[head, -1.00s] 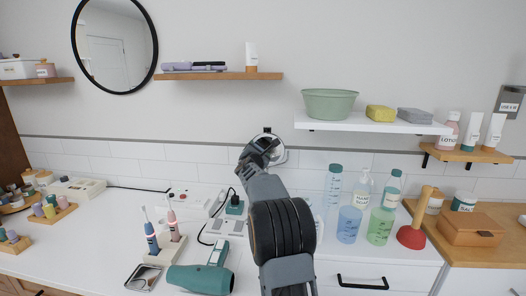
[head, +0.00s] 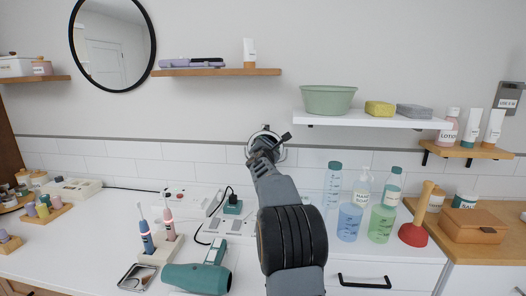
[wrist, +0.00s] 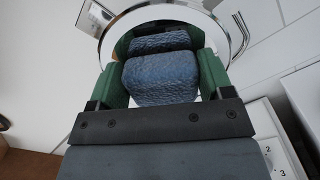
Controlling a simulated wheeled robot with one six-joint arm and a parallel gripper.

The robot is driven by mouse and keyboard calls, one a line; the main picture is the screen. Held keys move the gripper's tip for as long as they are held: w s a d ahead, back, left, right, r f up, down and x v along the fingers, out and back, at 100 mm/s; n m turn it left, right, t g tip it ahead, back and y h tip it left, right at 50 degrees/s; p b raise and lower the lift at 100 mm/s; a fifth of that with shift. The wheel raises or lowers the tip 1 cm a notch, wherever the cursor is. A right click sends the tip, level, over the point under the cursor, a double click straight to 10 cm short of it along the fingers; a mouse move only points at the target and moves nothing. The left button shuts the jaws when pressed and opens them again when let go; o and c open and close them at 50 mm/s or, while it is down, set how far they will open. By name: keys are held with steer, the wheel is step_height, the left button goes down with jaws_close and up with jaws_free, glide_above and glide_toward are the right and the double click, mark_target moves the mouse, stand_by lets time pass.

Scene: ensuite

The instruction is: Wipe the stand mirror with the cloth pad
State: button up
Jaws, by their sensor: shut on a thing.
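The stand mirror (head: 281,154) is a small round mirror with a chrome rim, upright at the back of the counter, partly hidden behind my gripper (head: 266,146) in the head view. In the wrist view the mirror (wrist: 207,25) fills the top middle, its rim arching over my gripper (wrist: 164,68). The green fingers are shut on the cloth pad (wrist: 160,80), a blue, rough-textured block. A second blue shape above the pad looks like its reflection. The pad is very close to the glass; I cannot tell whether it touches. The pad is hidden in the head view.
A green hair dryer (head: 197,278), toothbrushes in a holder (head: 160,248) and a power strip (head: 200,203) lie left of my arm. Bottles (head: 383,222) and a red plunger (head: 413,234) stand right. A white shelf (head: 370,119) with a green basin (head: 327,99) hangs above right.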

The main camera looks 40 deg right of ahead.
steer(key=shift+s+d+f+b, duration=0.15)
steer(key=shift+s+d+b, duration=1.2)
steer(key=shift+d+b, duration=0.05)
steer(key=shift+d, duration=0.05)
steer(key=shift+a+r, duration=0.1)
steer(key=shift+r, duration=0.15)
steer(key=shift+w+a+p, duration=0.4)
steer(key=shift+w, duration=0.05)
steer(key=shift+w+a+f+p, duration=0.15)
steer(key=shift+w+a+p, duration=0.95)
steer(key=shift+w+a, duration=1.4)
steer(key=shift+s+a, duration=0.1)
steer(key=shift+s, duration=0.05)
steer(key=shift+b+v, duration=1.9)
steer(key=shift+v, duration=0.95)
